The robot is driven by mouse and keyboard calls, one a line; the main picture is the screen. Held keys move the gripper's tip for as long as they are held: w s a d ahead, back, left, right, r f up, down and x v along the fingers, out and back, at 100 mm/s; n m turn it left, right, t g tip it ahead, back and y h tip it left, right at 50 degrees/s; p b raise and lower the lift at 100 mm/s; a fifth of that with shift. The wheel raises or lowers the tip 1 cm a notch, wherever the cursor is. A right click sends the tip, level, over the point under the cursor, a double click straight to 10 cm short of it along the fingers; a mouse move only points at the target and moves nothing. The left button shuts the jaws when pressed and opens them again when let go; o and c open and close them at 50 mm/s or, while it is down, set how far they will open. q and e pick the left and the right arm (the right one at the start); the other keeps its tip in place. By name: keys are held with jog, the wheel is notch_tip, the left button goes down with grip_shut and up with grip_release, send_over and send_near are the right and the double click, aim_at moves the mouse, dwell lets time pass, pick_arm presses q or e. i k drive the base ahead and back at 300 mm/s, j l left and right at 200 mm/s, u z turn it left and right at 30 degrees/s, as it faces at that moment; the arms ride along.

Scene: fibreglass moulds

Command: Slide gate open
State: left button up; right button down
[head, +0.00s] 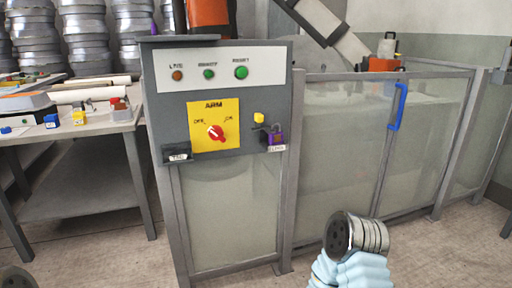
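The gate is a framed, see-through panel (430,135) in the fence on the right, with a blue upright handle (398,106) near its left edge. The panel stands in line with the fence, with no clear gap visible at its left post. Part of my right arm, a grey ribbed joint with light blue below, shows at the bottom right, in front of the fence and well below the handle. No gripper fingers are visible on it. A small grey round part shows in the bottom left corner. Neither gripper is visible.
A table (85,150) holding small items is at the left. The floor before the fence looks clear.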

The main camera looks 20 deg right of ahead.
aim_at(399, 78)
jog(key=z, duration=1.2)
jog(key=i+l, duration=0.3)
jog(key=l, duration=0.05)
